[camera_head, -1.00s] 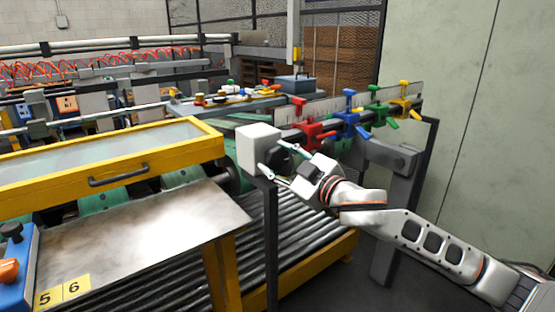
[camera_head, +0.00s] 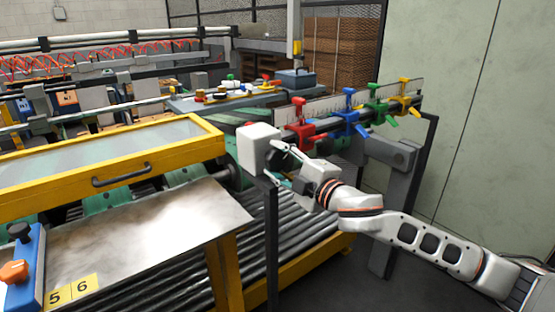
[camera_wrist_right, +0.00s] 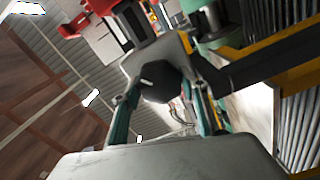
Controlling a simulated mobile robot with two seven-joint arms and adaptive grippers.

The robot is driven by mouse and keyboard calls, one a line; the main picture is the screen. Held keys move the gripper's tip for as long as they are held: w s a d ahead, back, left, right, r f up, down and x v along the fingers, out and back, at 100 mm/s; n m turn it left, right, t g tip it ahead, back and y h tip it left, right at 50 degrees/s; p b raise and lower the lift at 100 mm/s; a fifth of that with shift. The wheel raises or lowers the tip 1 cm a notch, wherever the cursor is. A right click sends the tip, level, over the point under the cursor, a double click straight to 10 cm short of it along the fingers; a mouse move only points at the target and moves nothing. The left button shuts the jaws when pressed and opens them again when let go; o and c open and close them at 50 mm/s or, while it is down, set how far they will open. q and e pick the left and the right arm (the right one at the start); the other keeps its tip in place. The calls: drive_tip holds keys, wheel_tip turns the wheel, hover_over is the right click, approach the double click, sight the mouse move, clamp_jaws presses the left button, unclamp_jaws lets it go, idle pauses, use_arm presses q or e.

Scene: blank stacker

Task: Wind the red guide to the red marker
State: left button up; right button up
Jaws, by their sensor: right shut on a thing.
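The red guide (camera_head: 301,130) sits on a dark rail at the near end of a row of coloured guides. Part of it shows at the top of the right wrist view (camera_wrist_right: 98,8). A pale box (camera_head: 257,146) with a black knob (camera_wrist_right: 160,85) stands at the rail's near end. My right gripper (camera_head: 274,161) is shut on the knob, one finger on each side, as the right wrist view (camera_wrist_right: 160,98) shows. The knob is mostly hidden by the gripper in the head view. I cannot make out a red marker on the pale scale (camera_head: 325,106) behind the guides.
Blue (camera_head: 349,122), green (camera_head: 377,107) and yellow (camera_head: 405,100) guides sit farther along the rail. A dark post (camera_head: 271,240) stands below the pale box. A roller conveyor (camera_head: 310,232) lies below the rail. A yellow-framed cover (camera_head: 110,160) and metal table (camera_head: 150,235) are at left.

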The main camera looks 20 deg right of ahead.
drive_tip(key=shift+n, duration=1.1)
drive_tip(key=o, duration=1.1)
drive_tip(key=shift+v, duration=4.05)
